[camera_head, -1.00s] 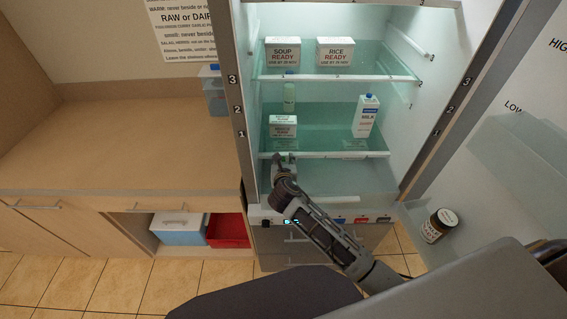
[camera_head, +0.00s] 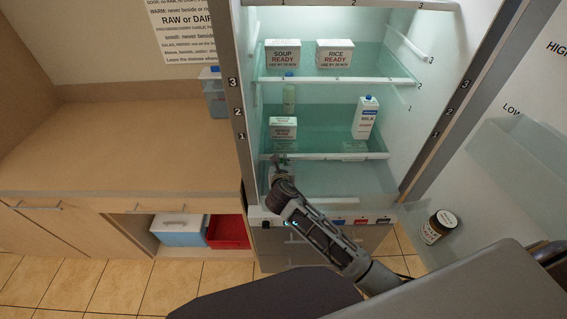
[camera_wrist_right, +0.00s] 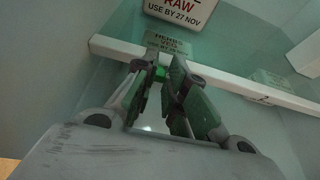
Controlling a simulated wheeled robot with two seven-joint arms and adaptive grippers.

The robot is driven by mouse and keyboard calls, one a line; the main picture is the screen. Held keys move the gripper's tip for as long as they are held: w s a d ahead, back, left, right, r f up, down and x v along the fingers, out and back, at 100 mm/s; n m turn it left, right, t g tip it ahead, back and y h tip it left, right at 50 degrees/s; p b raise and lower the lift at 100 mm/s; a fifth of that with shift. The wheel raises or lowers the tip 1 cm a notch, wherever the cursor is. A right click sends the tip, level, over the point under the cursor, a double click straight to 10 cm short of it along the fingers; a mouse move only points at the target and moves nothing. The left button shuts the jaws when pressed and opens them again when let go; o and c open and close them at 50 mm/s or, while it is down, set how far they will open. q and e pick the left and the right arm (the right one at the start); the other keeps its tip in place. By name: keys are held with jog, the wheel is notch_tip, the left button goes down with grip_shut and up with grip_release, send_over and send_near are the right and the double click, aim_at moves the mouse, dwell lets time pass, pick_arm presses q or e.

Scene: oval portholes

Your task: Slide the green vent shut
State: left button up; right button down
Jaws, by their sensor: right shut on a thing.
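My right gripper (camera_head: 279,163) reaches into the open fridge at the left end of the lowest shelf's front edge. In the head view the vent is too small and covered to make out. My left gripper does not show.
Just above the gripper, the lowest shelf's white front rail (camera_head: 335,156) crosses close by. A small labelled box (camera_head: 283,128), a green bottle (camera_head: 289,98) and a milk carton (camera_head: 365,118) stand on that shelf.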

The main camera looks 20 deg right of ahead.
jog(key=shift+w+a+p, duration=0.15)
jog(key=shift+a+p, duration=0.15)
jog(key=shift+a, duration=0.35)
jog(key=shift+w+a+p, duration=0.15)
jog(key=shift+a+p, duration=0.1)
jog(key=shift+a, duration=0.35)
jog(key=c, duration=1.4)
grip_release()
jog(key=shift+w+a, duration=0.1)
jog(key=shift+c, duration=0.2)
jog(key=v, duration=1.2)
